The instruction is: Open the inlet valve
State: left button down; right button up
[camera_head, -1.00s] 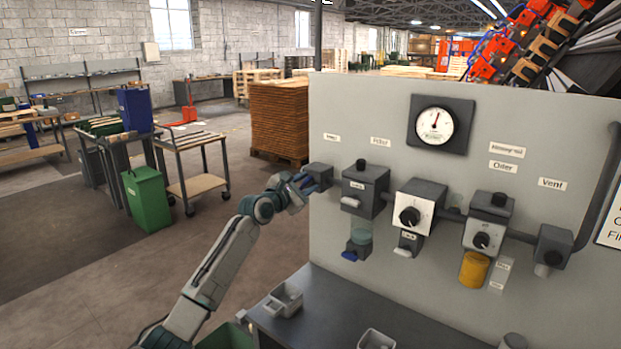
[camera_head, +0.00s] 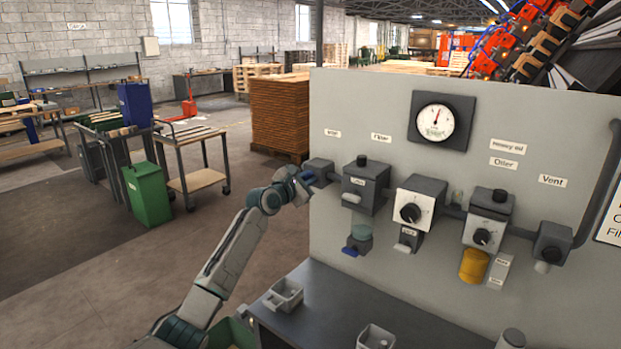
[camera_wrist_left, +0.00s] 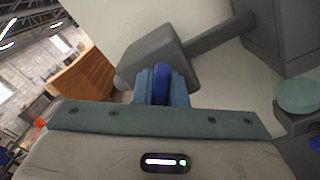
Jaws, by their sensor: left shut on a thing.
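The inlet valve (camera_head: 319,170) is a grey block at the left edge of the panel, with a pipe running right from it. In the left wrist view the valve body (camera_wrist_left: 150,52) fills the upper middle. Its blue handle (camera_wrist_left: 161,84) stands between the fingers of my left gripper (camera_wrist_left: 162,92), which is shut on it. In the head view my left gripper (camera_head: 304,181) is at the valve's front left and hides most of the handle. The handle's exact angle is hard to tell. My right gripper is not in view.
Right of the valve hang a filter unit (camera_head: 364,187), a regulator (camera_head: 420,204), an oiler (camera_head: 490,218) and a vent block (camera_head: 552,245). A round gauge (camera_head: 436,121) is above. A dark bench (camera_head: 350,300) below holds small grey trays.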

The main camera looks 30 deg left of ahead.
pick_arm(q)
jog(key=shift+m, duration=0.3)
jog(key=shift+d+f+m+b, duration=0.15)
jog(key=shift+m+b, duration=0.8)
jog(key=shift+m, duration=1.6)
jog(key=shift+a+f+m+b, duration=0.15)
jog(key=shift+m+b, duration=0.75)
jog(key=shift+m, duration=1.65)
jog(key=shift+d, duration=0.1)
jog(key=c, duration=1.5)
grip_release()
jog(key=shift+o, duration=0.2)
jog(key=shift+s, duration=0.1)
